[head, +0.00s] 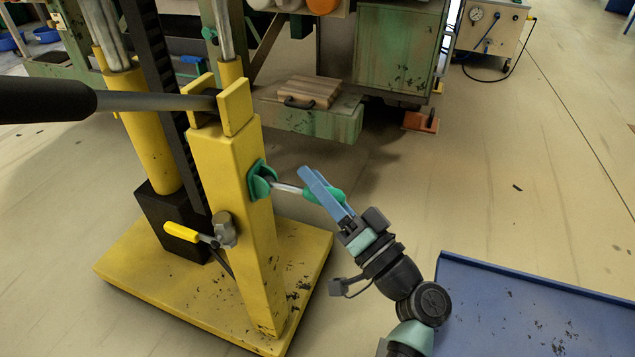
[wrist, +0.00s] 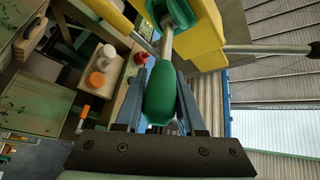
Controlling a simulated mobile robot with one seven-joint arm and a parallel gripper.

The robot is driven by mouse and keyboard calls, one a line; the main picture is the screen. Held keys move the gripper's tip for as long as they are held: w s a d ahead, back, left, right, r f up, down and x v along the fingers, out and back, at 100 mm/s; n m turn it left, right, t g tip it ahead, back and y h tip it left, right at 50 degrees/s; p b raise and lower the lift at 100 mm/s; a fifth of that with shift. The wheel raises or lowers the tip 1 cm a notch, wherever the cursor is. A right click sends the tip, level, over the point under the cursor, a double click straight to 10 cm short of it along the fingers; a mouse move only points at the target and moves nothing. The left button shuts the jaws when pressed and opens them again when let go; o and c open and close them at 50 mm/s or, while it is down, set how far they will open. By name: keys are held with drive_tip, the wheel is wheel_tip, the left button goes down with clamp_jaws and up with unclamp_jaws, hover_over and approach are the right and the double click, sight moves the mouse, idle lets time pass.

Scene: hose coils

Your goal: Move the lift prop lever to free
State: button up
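The lift prop lever is a pale metal rod with a green grip (head: 335,196), sticking out to the right from a green mount (head: 261,180) on the yellow post (head: 236,200) of the lift. My gripper (head: 318,186) has blue fingers, one on each side of the grip. In the wrist view the green grip (wrist: 163,95) fills the space between the fingers (wrist: 164,90), and they look shut on it. The rod runs from the grip up to the yellow post. In the head view the near finger hides part of the grip. I cannot read any position marking.
A second lever with a yellow grip (head: 181,231) sits low on the post's left side. A black-handled bar (head: 45,100) crosses at upper left. The yellow base plate (head: 150,285) spreads below. A blue-topped surface (head: 530,310) is at lower right. Open floor lies right of the post.

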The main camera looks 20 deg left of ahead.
drive_tip(key=o, duration=0.4)
wheel_tip(320, 180, up, 10)
drive_tip(key=p, duration=0.4)
idle(0.4)
